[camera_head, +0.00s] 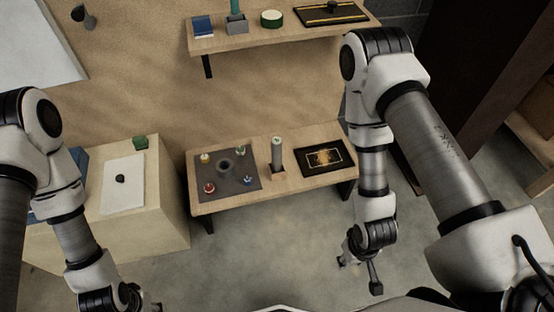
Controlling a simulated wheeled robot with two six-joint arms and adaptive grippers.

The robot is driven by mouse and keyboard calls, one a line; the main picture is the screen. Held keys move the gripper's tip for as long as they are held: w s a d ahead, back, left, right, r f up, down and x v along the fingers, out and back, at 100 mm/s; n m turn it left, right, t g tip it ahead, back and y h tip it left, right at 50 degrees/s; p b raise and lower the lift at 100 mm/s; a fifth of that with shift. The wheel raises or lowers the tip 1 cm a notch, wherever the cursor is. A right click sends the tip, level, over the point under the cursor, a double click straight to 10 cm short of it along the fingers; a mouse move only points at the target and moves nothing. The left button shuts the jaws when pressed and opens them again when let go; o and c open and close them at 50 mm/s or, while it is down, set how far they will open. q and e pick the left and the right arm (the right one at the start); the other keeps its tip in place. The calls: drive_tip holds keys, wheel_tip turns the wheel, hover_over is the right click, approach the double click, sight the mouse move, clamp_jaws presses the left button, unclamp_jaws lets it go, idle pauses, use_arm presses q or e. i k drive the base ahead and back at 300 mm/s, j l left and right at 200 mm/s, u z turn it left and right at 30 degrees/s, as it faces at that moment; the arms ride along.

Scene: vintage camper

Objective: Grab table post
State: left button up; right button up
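A grey-green upright post (277,152) stands in a small wooden block (278,172) on the lower wooden bench. A second, teal post (235,8) stands in a grey block (237,25) on the upper shelf. I cannot tell for certain which is the table post. My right gripper (359,272) hangs over the floor, to the right of the lower bench and nearer to me. Its fingers are spread and hold nothing. My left gripper (140,300) is at the bottom edge, left of the bench, and its fingers are mostly hidden. Neither gripper touches a post.
The lower bench (220,207) also holds a dark mat (226,188) with several coloured pieces and a black-and-gold tray (324,157). A pale cabinet (160,215) stands at left with a white sheet (123,183). The upper shelf (290,33) overhangs behind. Floor before the bench is clear.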

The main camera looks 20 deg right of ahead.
sight(276, 142)
drive_tip(key=i+l, duration=0.1)
drive_tip(key=l, duration=0.3)
drive_tip(key=i+l, duration=0.15)
drive_tip(key=l, duration=0.25)
drive_tip(key=i+l, duration=0.1)
drive_tip(key=l, duration=0.3)
drive_tip(key=i+l, duration=0.15)
drive_tip(key=l, duration=0.25)
drive_tip(key=i+l, duration=0.1)
drive_tip(key=l, duration=0.3)
drive_tip(key=u, duration=0.05)
